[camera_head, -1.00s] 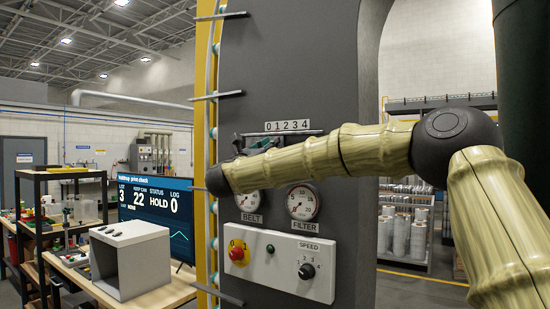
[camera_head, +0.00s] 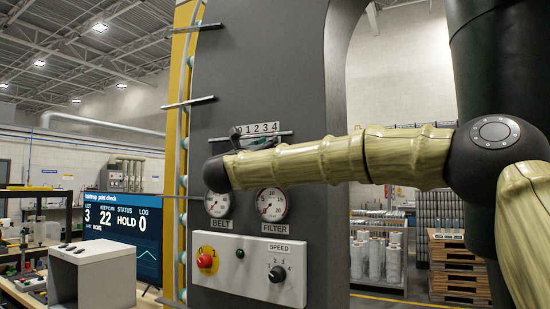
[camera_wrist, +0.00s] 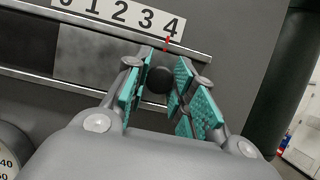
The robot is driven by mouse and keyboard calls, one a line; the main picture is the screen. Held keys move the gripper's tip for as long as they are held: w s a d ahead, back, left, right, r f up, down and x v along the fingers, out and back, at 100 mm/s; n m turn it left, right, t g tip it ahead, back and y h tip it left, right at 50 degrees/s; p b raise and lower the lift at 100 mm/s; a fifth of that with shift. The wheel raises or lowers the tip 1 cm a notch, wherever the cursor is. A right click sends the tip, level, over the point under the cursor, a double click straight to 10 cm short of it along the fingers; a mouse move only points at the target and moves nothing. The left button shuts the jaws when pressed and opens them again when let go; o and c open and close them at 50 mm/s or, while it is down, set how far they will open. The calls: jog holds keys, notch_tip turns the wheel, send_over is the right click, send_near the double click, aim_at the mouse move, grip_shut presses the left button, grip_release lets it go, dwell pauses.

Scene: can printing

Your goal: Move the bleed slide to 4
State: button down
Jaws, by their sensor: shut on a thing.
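The bleed slide's dark round knob (camera_wrist: 159,82) sits between the teal pads of my gripper (camera_wrist: 160,72) in the wrist view. Its red pointer (camera_wrist: 167,42) stands just under the 4 on the white number scale (camera_wrist: 118,13). The slide runs along a metal rail (camera_wrist: 195,51). In the head view the scale (camera_head: 257,129) is on the dark machine panel, above my forearm. My gripper (camera_head: 240,137) is mostly hidden behind the wrist there, and the knob cannot be seen.
Below my arm are the belt gauge (camera_head: 218,202), the filter gauge (camera_head: 271,205) and a white control box (camera_head: 248,268) with a red button and speed dial. A screen (camera_head: 122,225) at the left reads status HOLD.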

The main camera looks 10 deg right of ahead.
jog(key=shift+d, duration=0.1)
jog(key=shift+f, duration=0.1)
jog(key=c, duration=1.5)
grip_release()
jog(key=o, duration=0.3)
jog(key=shift+s+d, duration=0.15)
jog(key=shift+s, duration=0.05)
jog(key=v, duration=1.2)
